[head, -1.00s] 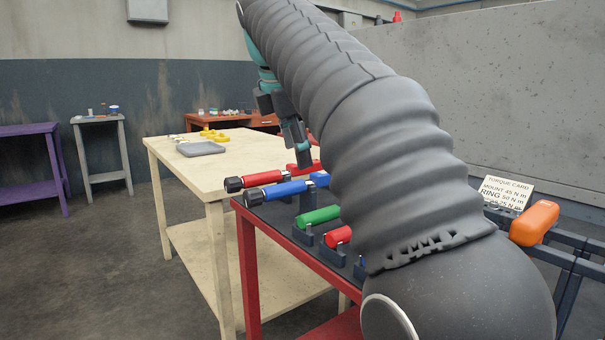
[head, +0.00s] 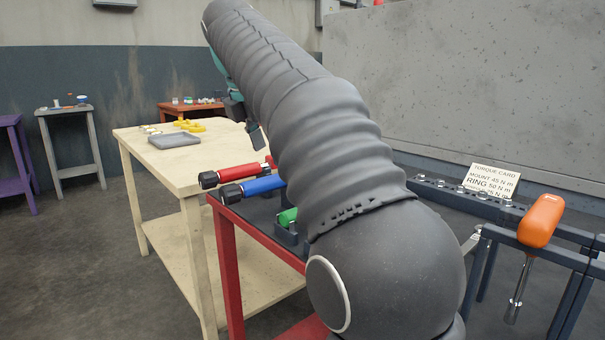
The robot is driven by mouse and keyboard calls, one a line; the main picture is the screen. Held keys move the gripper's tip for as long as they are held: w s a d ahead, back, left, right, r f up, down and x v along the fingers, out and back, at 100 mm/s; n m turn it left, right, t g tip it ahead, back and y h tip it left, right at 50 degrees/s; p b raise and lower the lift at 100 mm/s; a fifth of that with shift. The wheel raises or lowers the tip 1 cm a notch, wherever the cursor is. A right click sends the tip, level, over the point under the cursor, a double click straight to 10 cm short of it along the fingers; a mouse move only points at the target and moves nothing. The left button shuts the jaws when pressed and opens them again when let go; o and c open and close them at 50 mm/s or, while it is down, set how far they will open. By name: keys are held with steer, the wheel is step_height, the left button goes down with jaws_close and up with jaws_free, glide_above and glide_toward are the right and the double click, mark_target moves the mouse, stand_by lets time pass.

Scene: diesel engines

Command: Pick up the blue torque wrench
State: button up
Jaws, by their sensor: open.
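The blue torque wrench (head: 262,184) lies on the red-framed table with its dark knob end at the near left edge. Its far end is hidden behind my arm. A red wrench (head: 238,172) lies just behind it, roughly parallel. A green-handled tool (head: 288,217) sits in front of it, mostly hidden by my arm. My gripper (head: 254,137) shows only in part, above and behind the wrenches, apart from them. It is open, with nothing seen in it.
The red-framed table (head: 228,262) stands beside a pale wooden table (head: 200,180) with a grey tray (head: 174,141) and yellow parts (head: 188,125). At right are a torque card (head: 494,180) and an orange-handled screwdriver (head: 541,220) on a dark rail.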

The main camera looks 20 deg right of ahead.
mark_target(277, 175)
steer(key=shift+s+b+x, duration=0.15)
steer(key=shift+b+x, duration=0.3)
steer(key=shift+x, duration=1.45)
steer(key=shift+s+b+x, duration=0.1)
steer(key=shift+b+x, duration=0.35)
steer(key=shift+x, duration=1.4)
steer(key=shift+f, duration=0.1)
steer(key=shift+c, duration=0.3)
jaws_close()
